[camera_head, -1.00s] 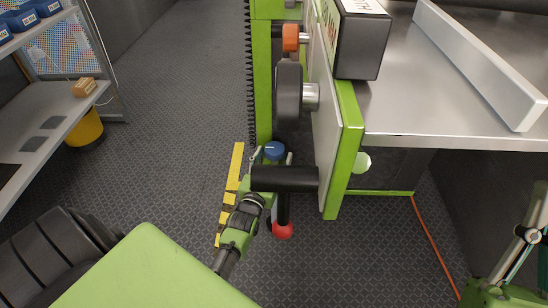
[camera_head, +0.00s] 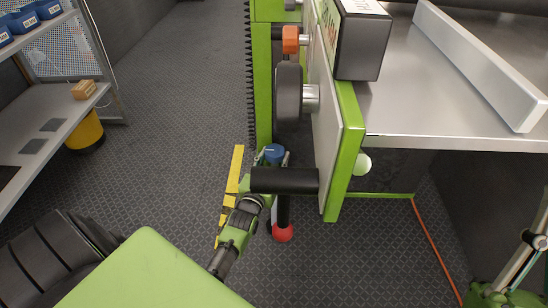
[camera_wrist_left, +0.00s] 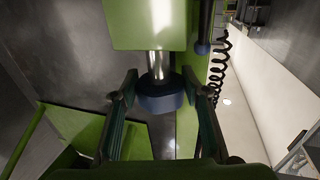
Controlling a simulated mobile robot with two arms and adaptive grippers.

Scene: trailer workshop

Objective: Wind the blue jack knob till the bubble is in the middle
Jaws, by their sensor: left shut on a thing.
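The blue jack knob (camera_head: 274,150) is low at the foot of the green machine, just beyond a black horizontal handle. It also shows in the left wrist view (camera_wrist_left: 161,99), under a shiny metal shaft. My left gripper (camera_head: 271,158) reaches it from below left. Its fingers stand on both sides of the knob, and it is shut on the knob. The black handle hides part of the gripper in the head view. I cannot make out a bubble or a level vial in either view. My right gripper does not show.
The black handle (camera_head: 285,180) and a red ball (camera_head: 282,233) are close to my left gripper. The green machine frame (camera_head: 345,150) and grey tabletop (camera_head: 450,105) stand to the right. Yellow floor marks (camera_head: 232,180) lie left. An orange cable (camera_head: 434,246) runs along the floor.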

